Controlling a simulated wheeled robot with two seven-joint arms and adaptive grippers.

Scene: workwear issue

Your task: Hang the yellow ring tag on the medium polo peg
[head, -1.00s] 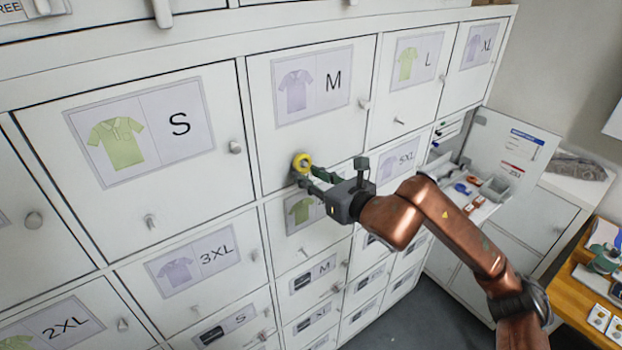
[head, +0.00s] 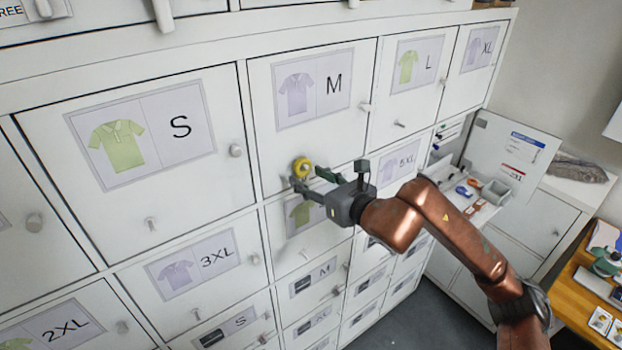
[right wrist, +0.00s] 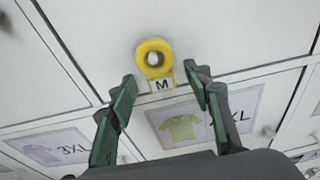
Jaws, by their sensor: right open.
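The yellow ring tag (head: 302,167) is at the lower part of the medium polo door (head: 350,120), which carries a lilac polo picture and the letter M. In the right wrist view the yellow ring (right wrist: 140,50) is around the pale peg (right wrist: 153,59), and its tab marked M (right wrist: 162,85) hangs below. My right gripper (head: 311,181) is open just below the ring. In the right wrist view its green fingertips (right wrist: 161,78) stand apart on either side of the tab, with no visible contact. My left gripper is not in view.
Neighbouring doors S (head: 180,185) and L (head: 405,105) have small pegs and knobs that stick out. Smaller labelled drawers lie below. An open compartment at the right holds a tray (head: 485,208) of small items. A wooden table (head: 585,285) stands at the far right.

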